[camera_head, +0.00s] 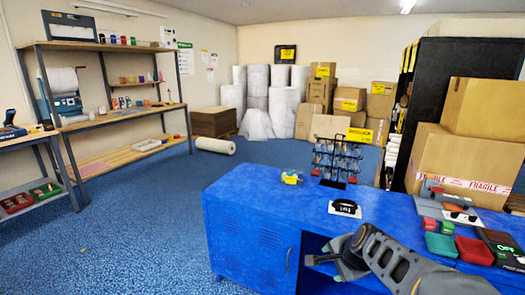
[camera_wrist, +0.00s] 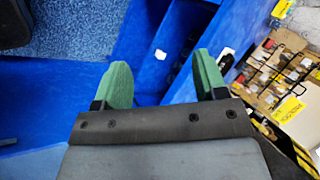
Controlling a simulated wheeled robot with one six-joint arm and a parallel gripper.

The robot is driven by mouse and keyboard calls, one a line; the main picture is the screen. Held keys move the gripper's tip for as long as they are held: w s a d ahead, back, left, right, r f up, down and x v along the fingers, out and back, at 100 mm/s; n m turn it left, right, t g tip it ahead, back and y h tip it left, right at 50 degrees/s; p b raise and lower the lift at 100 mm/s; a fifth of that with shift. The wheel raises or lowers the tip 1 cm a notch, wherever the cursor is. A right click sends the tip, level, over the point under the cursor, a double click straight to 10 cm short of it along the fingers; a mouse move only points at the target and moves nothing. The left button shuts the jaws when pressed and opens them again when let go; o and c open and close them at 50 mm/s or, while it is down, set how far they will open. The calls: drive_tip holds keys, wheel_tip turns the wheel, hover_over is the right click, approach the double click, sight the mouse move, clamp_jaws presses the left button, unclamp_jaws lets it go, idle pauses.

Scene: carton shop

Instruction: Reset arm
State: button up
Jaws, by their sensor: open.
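My gripper (camera_head: 322,262) is at the front of the blue cabinet, by its open compartment, at the lower middle of the head view. My grey arm reaches in from the lower right corner. In the wrist view my gripper (camera_wrist: 162,76) shows two green finger pads standing wide apart with nothing between them. Beyond the fingers are blue cabinet panels and a dark recess. Whether the fingers touch the cabinet cannot be told.
The blue cabinet (camera_head: 250,215) carries a wire rack (camera_head: 336,158), a black-and-white label item (camera_head: 345,208) and red and green boxes (camera_head: 440,244). Large cartons (camera_head: 465,160) stand at right. Shelves (camera_head: 120,115) line the left wall. Blue floor (camera_head: 130,240) at left is clear.

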drive_tip(key=s+a+r+n+g+h+p, duration=0.1)
drive_tip(key=s+a+r+n+g+p, duration=0.1)
drive_tip(key=s+r+n+p, duration=0.9)
wheel_tip(320, 180, up, 3)
drive_tip(key=shift+s+a+r+n+g+h, duration=0.1)
drive_tip(key=shift+s+a+n+g+h, duration=0.4)
drive_tip(key=shift+s+n, duration=0.6)
drive_tip(key=shift+s+r+n+p, duration=0.15)
drive_tip(key=shift+s+n+p, duration=0.35)
drive_tip(key=shift+s, duration=0.1)
drive_tip(key=shift+c, duration=0.2)
